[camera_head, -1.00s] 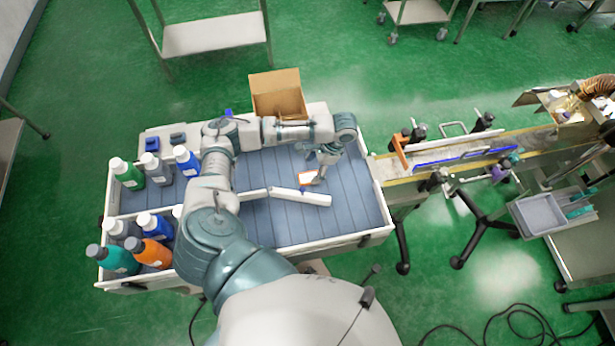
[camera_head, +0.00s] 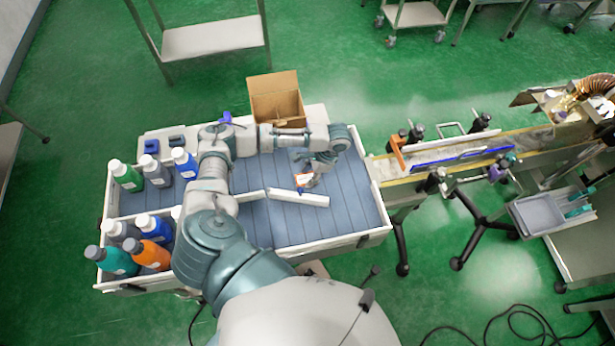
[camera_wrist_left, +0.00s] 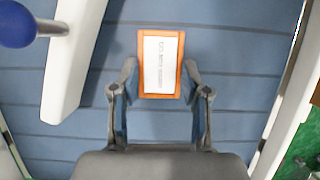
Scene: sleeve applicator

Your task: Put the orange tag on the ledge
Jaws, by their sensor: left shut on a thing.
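The orange tag (camera_head: 304,179) is a small flat rectangle with a white printed label. In the left wrist view the tag (camera_wrist_left: 161,62) lies between the fingertips of my left gripper (camera_wrist_left: 160,76), which is shut on its two sides. In the head view my left gripper (camera_head: 308,172) holds it over the grey-blue slatted tabletop, just behind a white raised strip (camera_head: 300,197). This strip may be the ledge; I cannot tell for sure. A white bar (camera_wrist_left: 72,60) shows at the upper left of the wrist view, apart from the tag. My right gripper is not in view.
Several bottles (camera_head: 150,253) stand in the left part of the table. An open cardboard box (camera_head: 277,98) is at the back edge. A conveyor (camera_head: 455,160) with rails adjoins the right side. The tabletop (camera_head: 345,205) right of the strip is clear.

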